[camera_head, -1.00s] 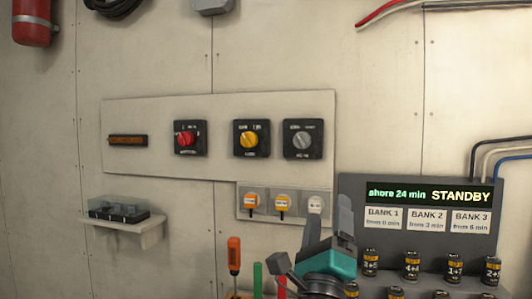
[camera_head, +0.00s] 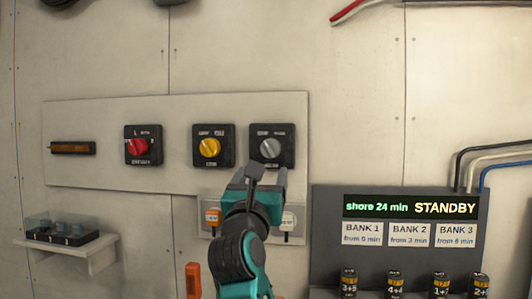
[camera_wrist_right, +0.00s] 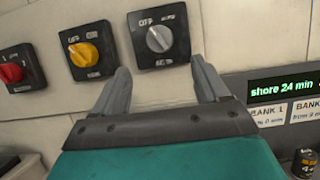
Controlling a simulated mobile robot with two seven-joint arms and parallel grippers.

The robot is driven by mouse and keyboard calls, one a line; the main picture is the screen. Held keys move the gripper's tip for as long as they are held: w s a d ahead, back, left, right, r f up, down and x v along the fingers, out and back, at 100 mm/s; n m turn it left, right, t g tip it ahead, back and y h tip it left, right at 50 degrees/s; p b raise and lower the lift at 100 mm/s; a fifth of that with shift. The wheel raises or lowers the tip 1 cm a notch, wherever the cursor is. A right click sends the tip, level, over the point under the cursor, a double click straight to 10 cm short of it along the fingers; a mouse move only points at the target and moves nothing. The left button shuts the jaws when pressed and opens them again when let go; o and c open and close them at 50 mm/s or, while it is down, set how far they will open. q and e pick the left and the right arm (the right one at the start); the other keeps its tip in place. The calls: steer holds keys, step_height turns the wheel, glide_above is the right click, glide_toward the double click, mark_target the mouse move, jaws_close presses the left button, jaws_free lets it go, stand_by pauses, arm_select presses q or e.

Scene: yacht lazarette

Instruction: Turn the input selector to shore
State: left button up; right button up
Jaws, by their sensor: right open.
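Three rotary switches sit in a row on a pale wall panel: one with a red knob (camera_head: 138,147), one with a yellow knob (camera_head: 209,148) and one with a grey knob (camera_head: 271,149). Their small labels are too blurred to tell surely which is the input selector. My right gripper (camera_head: 267,174) is open and empty just below the grey knob. In the right wrist view, the grey knob (camera_wrist_right: 160,39) lies ahead, between and beyond the fingertips (camera_wrist_right: 160,70), and nothing touches it. Its pointer is tilted toward the upper left there. My left gripper is out of view.
Below the panel are sockets with plugs (camera_head: 288,220), partly behind my right arm. A dark display unit (camera_head: 330,250) reading "shore 24 min STANDBY" stands at right, batteries below it. A small shelf (camera_head: 92,255) with a clear-covered box juts out at left.

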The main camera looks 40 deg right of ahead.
mark_target(269, 153)
steer(key=p+x, duration=0.1)
steer(key=x, duration=0.9)
steer(key=shift+r+p, duration=0.1)
steer(key=shift+p, duration=0.2)
steer(key=c, duration=1)
steer(key=shift+c, duration=0.2)
